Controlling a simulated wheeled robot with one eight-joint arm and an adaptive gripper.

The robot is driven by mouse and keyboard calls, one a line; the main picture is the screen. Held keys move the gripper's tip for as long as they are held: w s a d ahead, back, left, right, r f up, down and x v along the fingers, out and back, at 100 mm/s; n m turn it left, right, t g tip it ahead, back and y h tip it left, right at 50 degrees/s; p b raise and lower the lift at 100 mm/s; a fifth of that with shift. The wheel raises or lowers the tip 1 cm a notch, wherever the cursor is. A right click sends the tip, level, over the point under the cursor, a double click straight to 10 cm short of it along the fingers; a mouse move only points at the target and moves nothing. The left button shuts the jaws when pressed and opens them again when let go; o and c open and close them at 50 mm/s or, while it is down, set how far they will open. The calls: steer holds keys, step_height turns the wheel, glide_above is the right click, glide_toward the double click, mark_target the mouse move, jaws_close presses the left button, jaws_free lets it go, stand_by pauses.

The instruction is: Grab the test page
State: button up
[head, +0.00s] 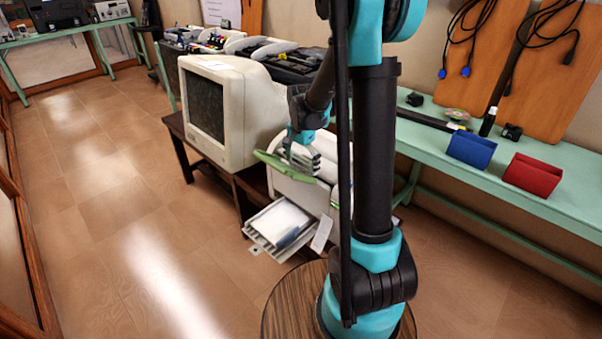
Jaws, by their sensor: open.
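A white printer (300,188) stands on the floor side of the dark table, partly hidden behind my arm. Its lower tray (262,243) is pulled out and holds white paper (282,219). A small pale sheet (321,233) hangs at the tray's right side. I cannot tell which paper is the test page. My gripper (303,160) is open, above the printer's front and higher than the tray. A flat green piece (270,163) is right beside the fingers; I cannot tell whether they touch it.
A green bench (560,195) on the right holds a blue holder (470,150) and a red holder (533,176). The tiled floor at left is clear.

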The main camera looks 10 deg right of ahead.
steer(key=c, duration=0.4)
steer(key=shift+r, duration=0.1)
steer(key=shift+c, duration=0.2)
